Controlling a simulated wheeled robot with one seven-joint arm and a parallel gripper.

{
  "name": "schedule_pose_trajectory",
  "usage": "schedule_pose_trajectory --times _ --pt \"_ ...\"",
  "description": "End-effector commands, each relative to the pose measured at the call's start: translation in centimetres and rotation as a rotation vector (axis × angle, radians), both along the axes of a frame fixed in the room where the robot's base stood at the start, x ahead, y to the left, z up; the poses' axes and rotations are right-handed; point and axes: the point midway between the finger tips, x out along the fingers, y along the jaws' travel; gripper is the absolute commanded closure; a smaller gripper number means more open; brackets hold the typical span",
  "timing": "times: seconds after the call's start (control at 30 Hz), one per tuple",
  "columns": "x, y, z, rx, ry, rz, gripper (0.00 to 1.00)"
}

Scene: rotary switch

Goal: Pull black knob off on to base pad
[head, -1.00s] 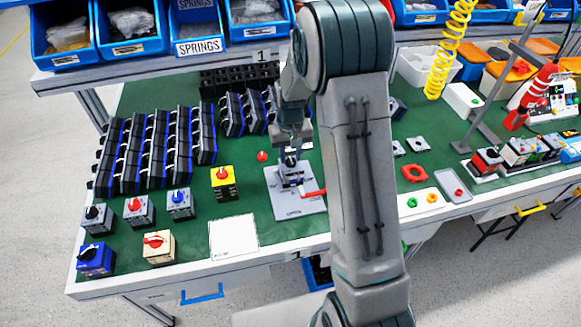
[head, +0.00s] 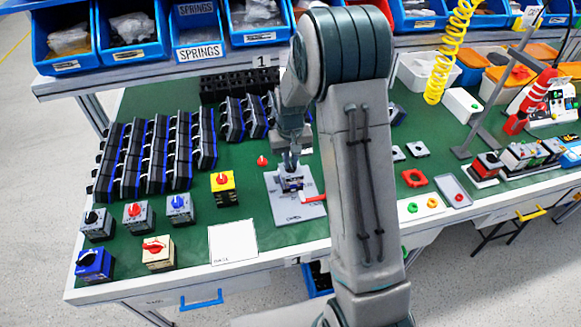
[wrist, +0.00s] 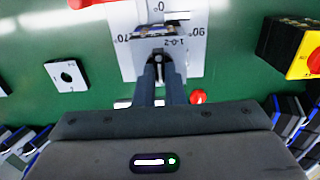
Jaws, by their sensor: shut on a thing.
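My gripper (head: 291,168) is at the switch fixture and points down at it. In the wrist view my gripper (wrist: 161,62) has its fingers close together, shut on the black knob, which is mostly hidden between and below the fingertips. The switch body (head: 291,184) stands in the fixture on a light grey plate (head: 288,211). In the wrist view the plate (wrist: 128,66) shows degree marks and "1-0-2" lettering around the switch. A white square pad (head: 233,241) with small lettering lies at the table's front edge, left of the fixture, with nothing on it.
A red lever (head: 313,198) sticks out at the fixture's right. A yellow switch with a red knob (head: 222,184) and other switches stand to the left. A loose red knob (head: 262,161) lies behind. Green table is bare between fixture and pad.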

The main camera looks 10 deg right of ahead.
Motion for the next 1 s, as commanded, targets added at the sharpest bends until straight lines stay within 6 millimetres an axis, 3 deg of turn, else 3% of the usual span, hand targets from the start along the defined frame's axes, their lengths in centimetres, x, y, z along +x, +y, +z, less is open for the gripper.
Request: schedule_pose_trajectory --times 0.63,1.0 --pt "0.1 0.0 0.3 0.000 -0.002 0.000 1.00" --pt "0.0 0.0 2.0 0.000 -0.001 0.000 1.00"
